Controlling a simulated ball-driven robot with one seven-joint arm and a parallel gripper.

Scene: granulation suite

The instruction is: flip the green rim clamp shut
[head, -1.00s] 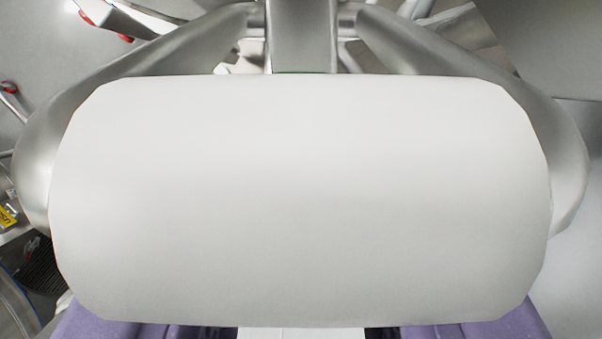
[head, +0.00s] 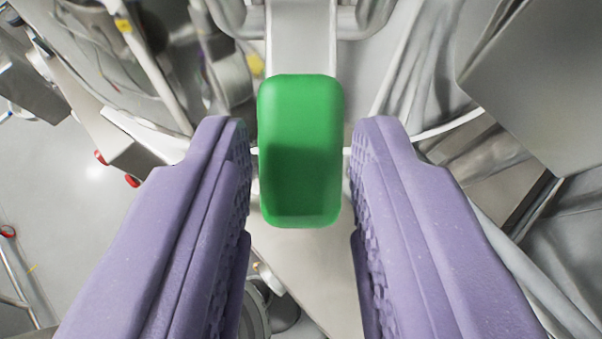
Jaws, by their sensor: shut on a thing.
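The green rim clamp (head: 301,150) shows its rounded green end in the centre of the head view. A grey metal bar (head: 301,35) runs up from its top to curved metal tubes. My gripper (head: 301,145) has two purple textured fingers, one on each side of the green end. The fingers are shut on it, though thin gaps seem to show at its sides. The clamp's hinge and the place where it meets the rim cannot be made out.
A flat grey metal panel (head: 540,90) stands close at the upper right. Metal vessels and pipes crowd the upper left. Red-wheeled casters (head: 131,181) are at the left. Bare grey floor (head: 60,190) shows at the far left.

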